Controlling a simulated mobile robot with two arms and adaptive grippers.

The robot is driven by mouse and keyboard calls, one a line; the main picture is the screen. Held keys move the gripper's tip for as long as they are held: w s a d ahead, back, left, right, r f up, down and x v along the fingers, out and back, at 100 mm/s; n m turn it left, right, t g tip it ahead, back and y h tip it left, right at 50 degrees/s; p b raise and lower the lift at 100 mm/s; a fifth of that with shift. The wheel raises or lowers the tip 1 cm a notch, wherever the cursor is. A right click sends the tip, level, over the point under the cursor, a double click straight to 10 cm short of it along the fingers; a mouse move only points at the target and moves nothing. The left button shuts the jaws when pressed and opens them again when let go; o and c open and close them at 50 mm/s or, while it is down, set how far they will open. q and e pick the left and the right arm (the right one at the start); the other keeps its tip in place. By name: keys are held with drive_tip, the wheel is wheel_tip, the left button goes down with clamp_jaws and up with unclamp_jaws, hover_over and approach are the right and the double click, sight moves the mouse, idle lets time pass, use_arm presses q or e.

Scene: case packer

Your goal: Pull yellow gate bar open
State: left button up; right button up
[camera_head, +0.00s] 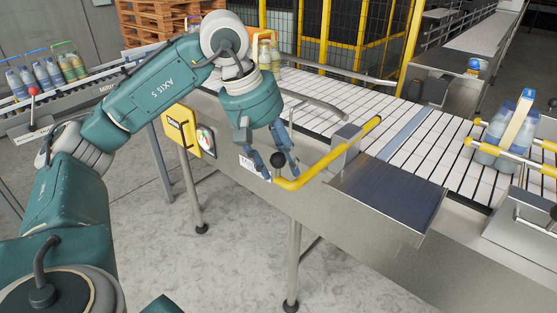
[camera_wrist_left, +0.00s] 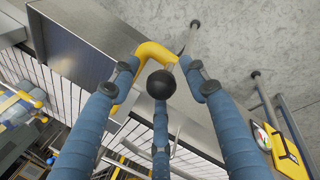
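The yellow gate bar (camera_head: 330,160) slants from a grey bracket on the conveyor's near side down toward the front left. It bends near a black ball knob (camera_head: 278,160). My left gripper (camera_head: 268,168) reaches down at the knob end with its blue fingers spread. In the left wrist view the knob (camera_wrist_left: 161,85) sits between the three spread fingers, and the bar (camera_wrist_left: 150,53) shows just beyond it. I see gaps between the fingers and the knob, so the gripper looks open. My right gripper is not in view.
The conveyor (camera_head: 410,140) with white slats runs behind the bar. A dark plate (camera_head: 390,190) lies right of the bar. A yellow control box (camera_head: 183,130) stands left of the gripper. Bottles in a carrier (camera_head: 508,130) stand at the right. Open floor lies in front.

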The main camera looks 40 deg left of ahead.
use_arm(q)
drive_tip(key=v, duration=1.2)
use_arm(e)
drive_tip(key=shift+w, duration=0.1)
use_arm(q)
drive_tip(key=shift+f, duration=0.1)
idle(0.4)
